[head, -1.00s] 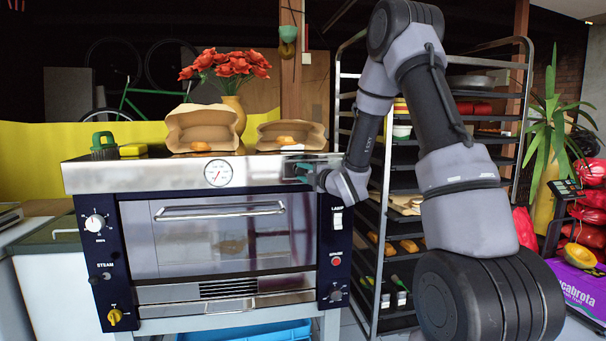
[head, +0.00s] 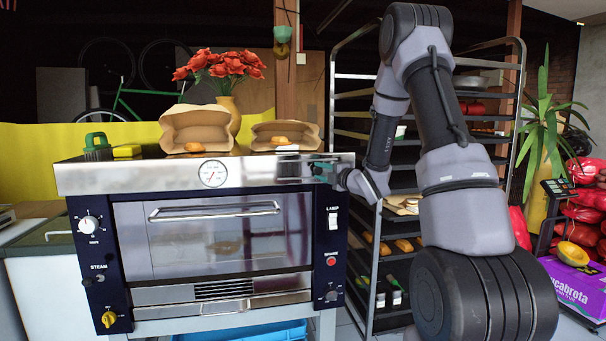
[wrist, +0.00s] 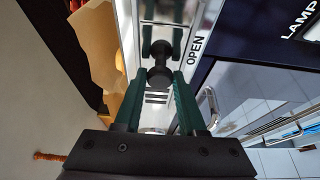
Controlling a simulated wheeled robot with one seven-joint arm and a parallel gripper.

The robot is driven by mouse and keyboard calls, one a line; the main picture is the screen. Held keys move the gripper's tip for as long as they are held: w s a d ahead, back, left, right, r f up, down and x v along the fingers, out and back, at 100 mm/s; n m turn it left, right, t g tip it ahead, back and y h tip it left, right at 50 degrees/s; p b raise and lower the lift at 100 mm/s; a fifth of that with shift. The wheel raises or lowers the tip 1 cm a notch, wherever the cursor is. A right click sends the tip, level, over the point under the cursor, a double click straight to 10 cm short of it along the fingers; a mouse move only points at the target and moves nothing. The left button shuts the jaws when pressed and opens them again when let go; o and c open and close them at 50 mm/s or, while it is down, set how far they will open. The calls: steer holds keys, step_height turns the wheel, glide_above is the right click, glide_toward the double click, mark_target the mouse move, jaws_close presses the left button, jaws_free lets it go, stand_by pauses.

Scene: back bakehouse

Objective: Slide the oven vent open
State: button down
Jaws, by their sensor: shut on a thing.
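The oven (head: 215,240) stands in the head view with a steel band along its top front. The vent (head: 292,170) is a dark slotted patch at the right of that band. My gripper (head: 322,170) is at the band's right end, just right of the patch. In the wrist view the green fingers of my gripper (wrist: 160,77) are shut on the dark round vent knob (wrist: 159,76). The OPEN label (wrist: 195,50) is beside and slightly above the knob in that picture. Vent slots (wrist: 157,98) show between the fingers. The contact faces are partly hidden.
Paper bags (head: 200,130) with bread and a vase of red flowers (head: 228,103) stand on the oven top. A tray rack (head: 348,240) is close on the right, behind my arm. The oven door handle (head: 215,211) sticks out below the band.

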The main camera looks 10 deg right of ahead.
steer(key=shift+d, duration=1.25)
steer(key=c, duration=0.5)
jaws_free()
steer(key=shift+d, duration=0.15)
steer(key=v, duration=1)
steer(key=shift+s, duration=0.35)
steer(key=shift+d+f, duration=0.1)
